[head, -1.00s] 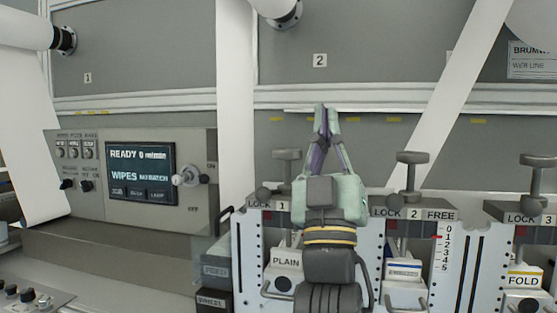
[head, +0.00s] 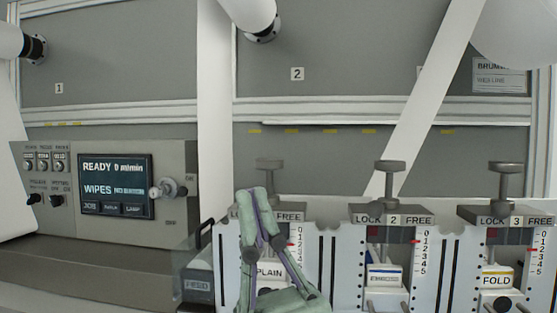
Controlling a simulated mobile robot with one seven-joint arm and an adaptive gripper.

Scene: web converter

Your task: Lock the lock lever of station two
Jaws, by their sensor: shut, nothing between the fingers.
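Station two is the unit with the plate "LOCK 2 FREE" (head: 391,219). A grey T-shaped handle (head: 390,168) stands upright above it. I cannot clearly make out its lock lever, so I cannot tell which side it is on. My gripper (head: 251,194), pale green and purple, points upward at lower left of station two. It is shut and empty, and appears in front of station one, hiding part of that station's plate. It looks clear of station two.
Station one has a T-handle (head: 268,170) behind my gripper. Station three has a plate (head: 505,219) and T-handle (head: 502,172) at right. A control panel (head: 115,185) with a screen stands at left. A white web strip (head: 428,95) slants down behind station two.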

